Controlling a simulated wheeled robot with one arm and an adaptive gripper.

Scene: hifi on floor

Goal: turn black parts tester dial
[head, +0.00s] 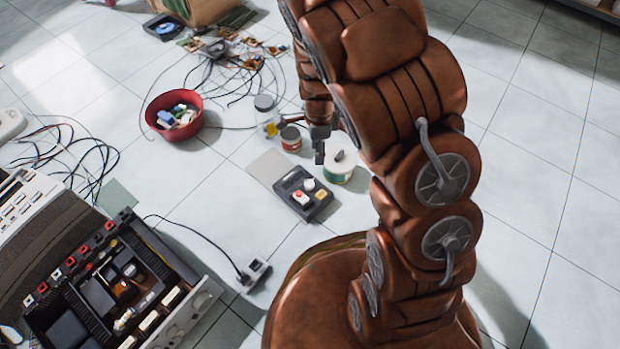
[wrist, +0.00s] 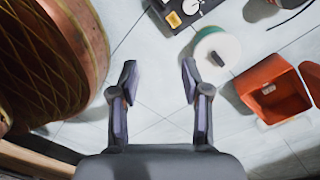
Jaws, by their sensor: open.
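The black parts tester (head: 290,181) lies on the tiled floor near the middle of the head view. Its top carries a white round dial (head: 309,184), a red button and a yellow button. Part of the tester shows at the top edge of the wrist view (wrist: 207,7), with the white dial (wrist: 190,6) and the yellow button (wrist: 173,19). My gripper (wrist: 160,80) is open and empty, with floor between its fingers. The tester lies beyond the fingertips in the wrist view.
A white round container (head: 339,172) with a dark knob stands right of the tester; it also shows in the wrist view (wrist: 208,62). A red can (head: 291,139) and a glass jar (head: 266,115) stand behind.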

